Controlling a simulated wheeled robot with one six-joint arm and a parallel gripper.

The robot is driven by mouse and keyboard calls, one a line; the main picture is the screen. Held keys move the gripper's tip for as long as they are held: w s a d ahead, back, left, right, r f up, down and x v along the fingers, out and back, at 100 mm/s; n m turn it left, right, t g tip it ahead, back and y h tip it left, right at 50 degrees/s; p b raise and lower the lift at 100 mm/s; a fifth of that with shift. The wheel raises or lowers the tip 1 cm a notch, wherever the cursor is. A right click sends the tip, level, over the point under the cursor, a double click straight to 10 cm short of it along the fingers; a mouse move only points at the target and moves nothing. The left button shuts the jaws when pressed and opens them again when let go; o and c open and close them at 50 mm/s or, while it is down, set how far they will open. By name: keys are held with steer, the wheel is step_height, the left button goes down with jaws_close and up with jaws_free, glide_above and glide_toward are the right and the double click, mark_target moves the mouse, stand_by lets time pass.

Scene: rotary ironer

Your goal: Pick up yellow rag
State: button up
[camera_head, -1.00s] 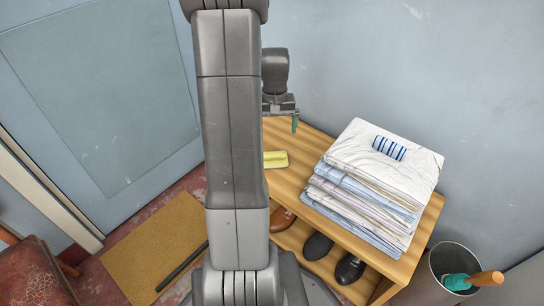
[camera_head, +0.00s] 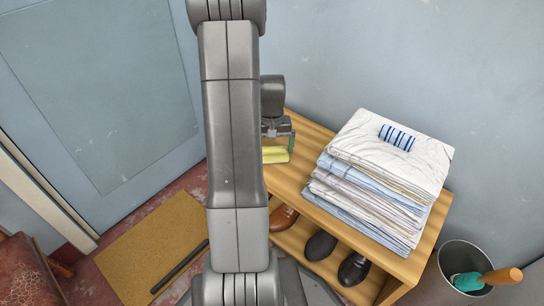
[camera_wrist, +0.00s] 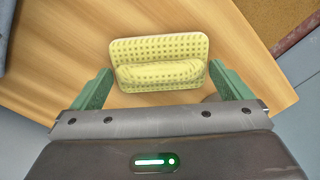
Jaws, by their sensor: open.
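The yellow rag (camera_wrist: 158,57) lies on the wooden bench top, with a raised fold across its middle and a dotted pattern. In the head view the rag (camera_head: 274,155) shows partly, beside my arm and below the gripper. My gripper (camera_wrist: 170,85) is open, with one green finger to the left and one to the right of the rag's near part. No finger is seen closed on the rag. In the head view my gripper (camera_head: 278,142) is just over the rag, and my arm hides part of that area.
The wooden bench (camera_head: 309,138) carries a stack of folded linens (camera_head: 375,180) with a blue-striped roll (camera_head: 397,137) on top. Dark shoes (camera_head: 320,246) sit on the shelf below. A bin (camera_head: 465,265) stands at right, and a mat (camera_head: 150,255) lies on the floor.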

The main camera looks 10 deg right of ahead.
mark_target(272, 148)
steer(key=c, duration=1.1)
step_height(272, 148, up, 10)
steer(key=p, duration=0.4)
steer(key=shift+r, duration=0.1)
steer(key=shift+c, duration=0.2)
steer(key=o, duration=0.4)
steer(key=shift+c, duration=1.2)
